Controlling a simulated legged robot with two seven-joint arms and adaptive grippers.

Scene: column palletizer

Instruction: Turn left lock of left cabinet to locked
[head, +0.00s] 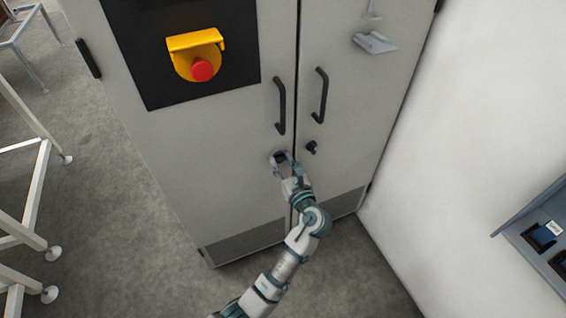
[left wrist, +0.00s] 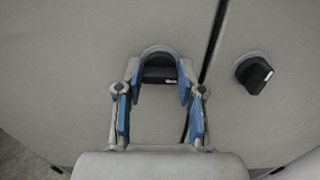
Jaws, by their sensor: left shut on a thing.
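The grey two-door cabinet (head: 200,150) stands ahead in the head view. My left gripper (head: 282,158) is at the left lock (head: 281,154), a dark knob on the left door below its handle. In the left wrist view the blue-padded fingers of my left gripper (left wrist: 160,82) are on both sides of the left lock (left wrist: 160,75), shut on it. My right gripper is not in view.
Two black handles, left (head: 280,106) and right (head: 320,95), stick out above the locks. A red emergency button (head: 202,70) on a yellow mount is on the black panel. A white wall (head: 470,120) is close on the right. White frames (head: 30,190) stand at left.

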